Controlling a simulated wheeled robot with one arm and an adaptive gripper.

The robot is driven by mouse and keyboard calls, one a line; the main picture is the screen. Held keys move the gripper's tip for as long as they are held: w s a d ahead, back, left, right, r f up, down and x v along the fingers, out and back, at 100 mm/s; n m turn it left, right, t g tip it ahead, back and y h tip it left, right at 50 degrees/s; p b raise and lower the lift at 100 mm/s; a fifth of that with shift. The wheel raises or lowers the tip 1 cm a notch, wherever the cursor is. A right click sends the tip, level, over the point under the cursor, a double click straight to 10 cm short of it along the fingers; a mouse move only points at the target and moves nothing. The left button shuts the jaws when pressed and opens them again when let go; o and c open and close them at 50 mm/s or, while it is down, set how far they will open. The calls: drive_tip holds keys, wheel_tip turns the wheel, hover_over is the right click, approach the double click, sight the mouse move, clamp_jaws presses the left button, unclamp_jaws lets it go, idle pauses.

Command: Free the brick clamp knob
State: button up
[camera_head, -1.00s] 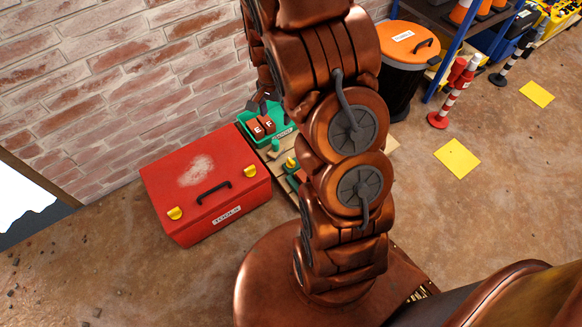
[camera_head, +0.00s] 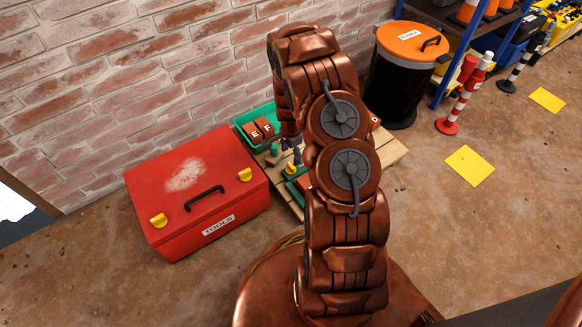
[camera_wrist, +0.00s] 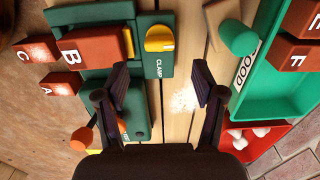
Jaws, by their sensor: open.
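The yellow clamp knob (camera_wrist: 160,38) sits on a green block labelled CLAMP (camera_wrist: 158,70) in the wrist view. Brick B (camera_wrist: 88,46) lies in the green fixture beside it, with a yellow strip at its end nearest the knob. In the head view the knob (camera_head: 290,170) shows small, just below my gripper (camera_head: 291,146). In the wrist view my gripper (camera_wrist: 160,86) is open and empty. Its dark fingers are spread apart, with the CLAMP block and pale planks showing between and beyond them. The knob lies ahead of the fingertips, apart from them.
Bricks C (camera_wrist: 36,49) and A (camera_wrist: 60,83) lie left of the fixture. A green bin (camera_wrist: 243,90) labelled GOOD holds bricks E and F. A red tray (camera_wrist: 270,140) holds white lumps. A red toolbox (camera_head: 195,190) stands left of the pallet, with a brick wall behind.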

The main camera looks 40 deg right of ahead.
sight(291, 166)
wheel_tip(291, 166, down, 7)
drive_tip(key=shift+f+b, duration=0.1)
drive_tip(key=shift+b, duration=1.15)
drive_tip(key=c, duration=1.1)
